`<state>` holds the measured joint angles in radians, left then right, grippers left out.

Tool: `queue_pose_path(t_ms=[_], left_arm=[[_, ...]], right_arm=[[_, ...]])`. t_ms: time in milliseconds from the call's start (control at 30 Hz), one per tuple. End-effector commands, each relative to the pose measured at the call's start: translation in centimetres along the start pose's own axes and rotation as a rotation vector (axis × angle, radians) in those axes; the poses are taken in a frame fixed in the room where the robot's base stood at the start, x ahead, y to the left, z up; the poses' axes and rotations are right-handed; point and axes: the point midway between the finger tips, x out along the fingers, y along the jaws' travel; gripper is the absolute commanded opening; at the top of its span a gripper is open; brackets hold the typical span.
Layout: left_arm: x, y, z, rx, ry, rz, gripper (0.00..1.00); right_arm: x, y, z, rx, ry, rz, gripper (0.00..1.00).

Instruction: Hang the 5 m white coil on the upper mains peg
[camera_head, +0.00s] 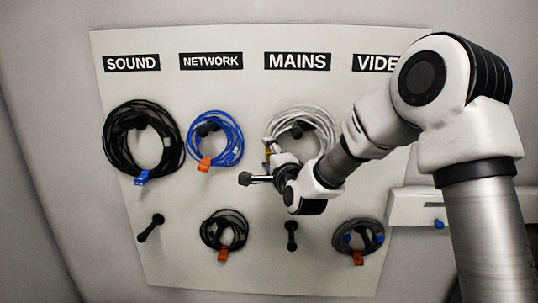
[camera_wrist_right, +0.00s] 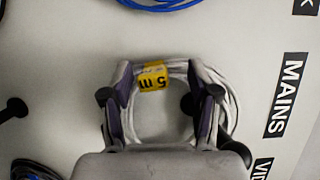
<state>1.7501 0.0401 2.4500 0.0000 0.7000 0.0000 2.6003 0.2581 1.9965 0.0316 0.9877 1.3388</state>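The white coil (camera_head: 327,121) is at the board under the MAINS label, its ring around the upper mains peg (camera_head: 297,131). I cannot tell whether it rests on the peg. Its yellow "5 m" tag (camera_wrist_right: 153,77) shows in the right wrist view, where the peg's dark head (camera_wrist_right: 187,105) lies inside the ring. My right gripper (camera_head: 274,160) is at the coil's lower left. In the right wrist view my right gripper (camera_wrist_right: 162,98) has its fingers wide apart, with part of the coil and the tag between them. My left gripper is out of view.
The lower mains peg (camera_head: 291,236) is bare, as is the lower sound peg (camera_head: 151,228). A black coil (camera_head: 112,145), a blue coil (camera_head: 236,140) and two dark coils (camera_head: 205,232) (camera_head: 338,238) hang nearby. My right arm hides the upper video area.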

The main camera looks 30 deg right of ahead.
Motion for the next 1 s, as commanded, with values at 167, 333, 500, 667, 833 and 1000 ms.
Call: queue_pose_path(t_ms=[167, 333, 500, 667, 833, 1000], left_arm=[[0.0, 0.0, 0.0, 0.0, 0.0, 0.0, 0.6], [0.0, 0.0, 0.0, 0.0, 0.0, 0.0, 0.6], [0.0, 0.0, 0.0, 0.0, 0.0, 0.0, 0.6], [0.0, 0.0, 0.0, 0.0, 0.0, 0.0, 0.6], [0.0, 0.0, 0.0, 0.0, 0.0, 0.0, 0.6], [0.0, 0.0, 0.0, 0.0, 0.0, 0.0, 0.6]], right_arm=[[0.0, 0.0, 0.0, 0.001, 0.0, 0.0, 0.6], [-1.3, -0.1, 0.0, 0.001, 0.0, 0.0, 0.6], [-5.3, -0.1, 0.0, 0.002, 0.0, 0.0, 0.6], [-9.3, 0.0, 0.0, 0.001, -0.001, 0.001, 0.6], [-11.6, 0.0, 0.0, 0.001, 0.0, -0.001, 0.6], [-12.0, 0.0, 0.0, 0.0, 0.0, -0.001, 0.6]])
